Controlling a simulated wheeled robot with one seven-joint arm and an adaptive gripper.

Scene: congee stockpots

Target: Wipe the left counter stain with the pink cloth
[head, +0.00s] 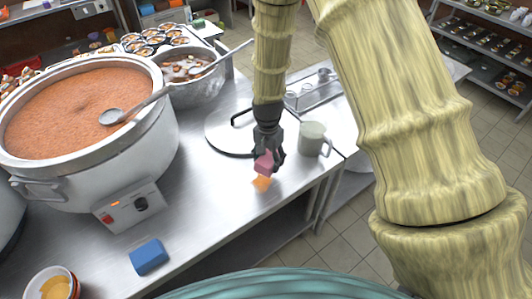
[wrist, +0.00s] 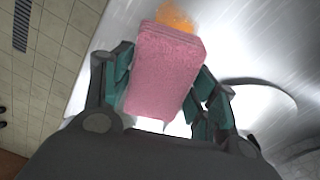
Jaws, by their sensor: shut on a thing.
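A pink cloth (head: 264,162), shaped like a small block, is held in my gripper (head: 268,150) above the steel counter. The cloth fills the middle of the wrist view (wrist: 165,70), between the fingers of my gripper (wrist: 162,95). An orange stain (head: 262,183) lies on the counter just in front of the cloth, near the counter's front edge. Part of the stain shows past the cloth's far end in the wrist view (wrist: 175,16); the rest is hidden there. I cannot tell whether the cloth touches the counter. No second stain is clear.
A grey-green mug (head: 312,138) and a round lid (head: 225,134) stand close to my gripper. A large congee pot (head: 150,150) and a smaller pot (head: 200,92) with ladles are at left. A blue block (head: 149,257) and stacked bowls (head: 40,280) are nearer. The counter between is clear.

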